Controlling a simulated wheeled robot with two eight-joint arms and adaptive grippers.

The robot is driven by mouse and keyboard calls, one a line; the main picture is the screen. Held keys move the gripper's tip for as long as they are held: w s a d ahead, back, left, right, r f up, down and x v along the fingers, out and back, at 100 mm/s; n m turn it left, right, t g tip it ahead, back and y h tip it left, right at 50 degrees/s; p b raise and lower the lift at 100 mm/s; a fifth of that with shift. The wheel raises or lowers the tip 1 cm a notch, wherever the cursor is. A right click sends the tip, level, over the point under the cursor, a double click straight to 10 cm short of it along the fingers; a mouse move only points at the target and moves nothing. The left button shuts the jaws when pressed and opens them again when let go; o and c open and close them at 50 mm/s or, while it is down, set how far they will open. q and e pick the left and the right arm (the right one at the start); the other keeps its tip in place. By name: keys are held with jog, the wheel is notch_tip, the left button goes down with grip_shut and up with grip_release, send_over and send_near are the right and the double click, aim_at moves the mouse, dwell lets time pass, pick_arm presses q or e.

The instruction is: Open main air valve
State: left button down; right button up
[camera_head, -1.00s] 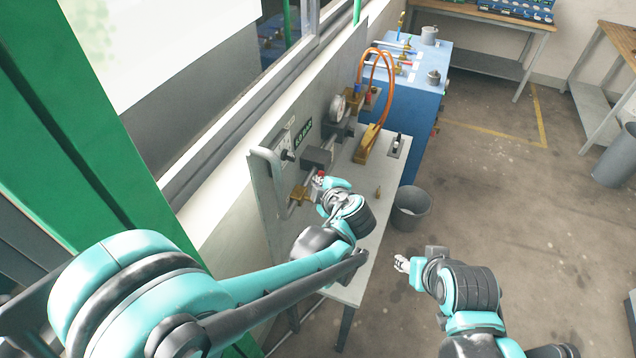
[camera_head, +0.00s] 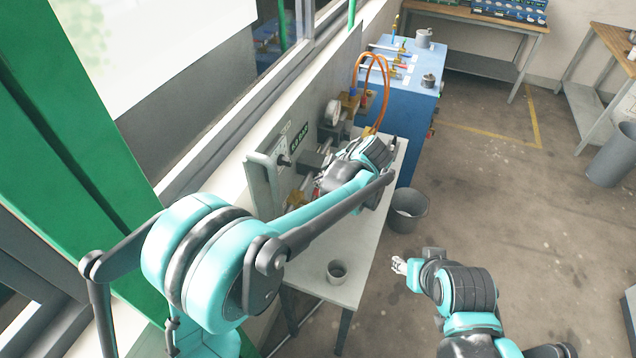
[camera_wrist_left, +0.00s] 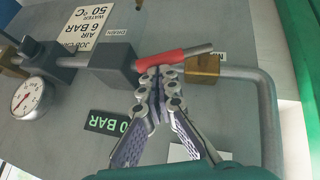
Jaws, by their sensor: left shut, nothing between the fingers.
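The main air valve is a brass body (camera_wrist_left: 203,67) on a grey pipe in the left wrist view. Its red lever (camera_wrist_left: 172,62) lies nearly level across the picture, along the pipe, with a bare metal end over the brass. My left gripper (camera_wrist_left: 158,76) is shut and empty, with its fingertips at the underside of the red lever; I cannot tell whether they touch. In the head view my left gripper (camera_head: 321,186) is beside the panel, and my wrist hides most of the valve. My right gripper (camera_head: 398,265) hangs over the floor, too small to judge its fingers.
A pressure gauge (camera_wrist_left: 27,98) and a dark block (camera_wrist_left: 113,65) sit on the same pipe line. The grey panel (camera_head: 262,185) stands behind the bench (camera_head: 343,291), which carries a small cup (camera_head: 337,272). A bin (camera_head: 408,210) stands right of the bench.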

pick_arm(q)
jog(key=shift+w+d+f+m+g+y+b, duration=0.15)
jog(key=shift+w+f+g+b, duration=0.15)
jog(key=shift+f+g, duration=0.2)
jog(key=shift+w+d+f+m+g+y+b, duration=0.1)
jog(key=shift+w+f+m+g+y+b, duration=0.1)
jog(key=shift+w+f+g, duration=0.25)
